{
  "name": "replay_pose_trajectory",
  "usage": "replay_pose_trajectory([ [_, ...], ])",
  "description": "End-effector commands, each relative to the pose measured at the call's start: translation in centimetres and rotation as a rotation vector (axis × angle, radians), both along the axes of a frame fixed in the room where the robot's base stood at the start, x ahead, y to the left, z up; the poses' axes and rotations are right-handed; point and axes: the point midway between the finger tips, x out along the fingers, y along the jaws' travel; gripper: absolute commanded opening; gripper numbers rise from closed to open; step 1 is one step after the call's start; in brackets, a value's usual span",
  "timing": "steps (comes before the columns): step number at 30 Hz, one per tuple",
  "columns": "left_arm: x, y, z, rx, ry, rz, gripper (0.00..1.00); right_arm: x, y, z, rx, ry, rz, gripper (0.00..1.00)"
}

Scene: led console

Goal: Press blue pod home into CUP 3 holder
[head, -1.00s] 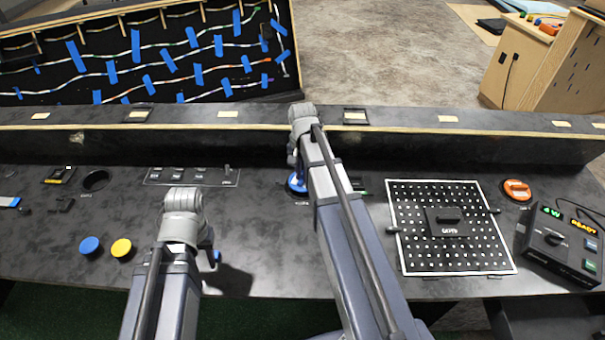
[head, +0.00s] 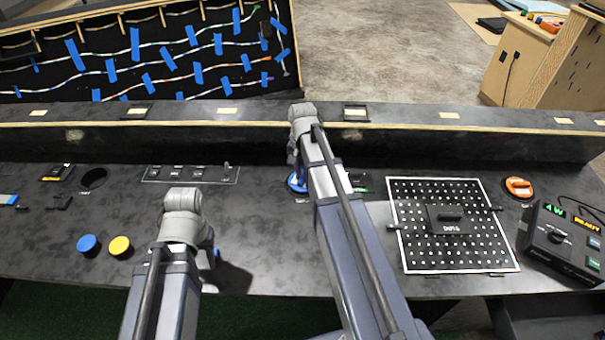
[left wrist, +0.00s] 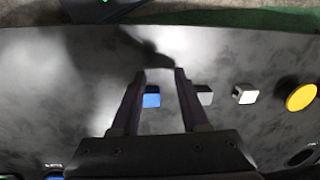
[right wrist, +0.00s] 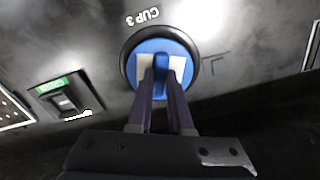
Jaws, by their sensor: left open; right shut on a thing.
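The blue pod (right wrist: 185,48) sits in the round black-rimmed CUP 3 holder (right wrist: 127,65) in the right wrist view, under the CUP 3 label. My right gripper (right wrist: 160,82) is shut on the pod's upright blue grip. In the head view the pod (head: 296,183) is partly hidden behind my right arm. Whether it is fully seated cannot be told. My left gripper (left wrist: 160,75) is open above the console, with a small blue block (left wrist: 152,98) showing between its fingers, apparently on the surface below.
A blue disc (head: 88,244) and a yellow disc (head: 120,245) lie at front left. A perforated panel (head: 420,195), an orange pod (head: 519,187) and a control box (head: 560,240) are on the right. An empty round hole (head: 93,179) is at left. A raised ledge runs behind.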

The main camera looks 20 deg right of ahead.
Motion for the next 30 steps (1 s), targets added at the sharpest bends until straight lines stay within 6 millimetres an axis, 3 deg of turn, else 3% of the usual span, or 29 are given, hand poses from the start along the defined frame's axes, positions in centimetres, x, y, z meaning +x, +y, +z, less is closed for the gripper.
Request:
replay_pose_trajectory([
  [2, 0.0, 0.0, 0.0, 0.000, 0.000, 0.000, 0.45, 0.0, 0.0, 0.0, 0.000, 0.000, 0.000, 0.00],
  [3, 0.0, 0.0, 0.0, 0.000, 0.000, 0.000, 0.45, 0.0, 0.0, 0.0, 0.000, 0.000, 0.000, 0.20],
  [12, 0.0, 0.0, 0.0, 0.000, 0.000, 0.000, 0.45, 0.0, 0.0, 0.0, 0.000, 0.000, 0.000, 0.53],
  [23, 0.0, 0.0, 0.3, 0.000, 0.000, 0.000, 0.45, 0.0, 0.0, 0.3, 0.000, 0.000, 0.000, 0.53],
  [30, 0.0, 0.0, 2.3, 0.000, 0.000, 0.000, 0.45, 0.0, 0.0, 2.3, 0.000, 0.000, 0.000, 0.53],
])
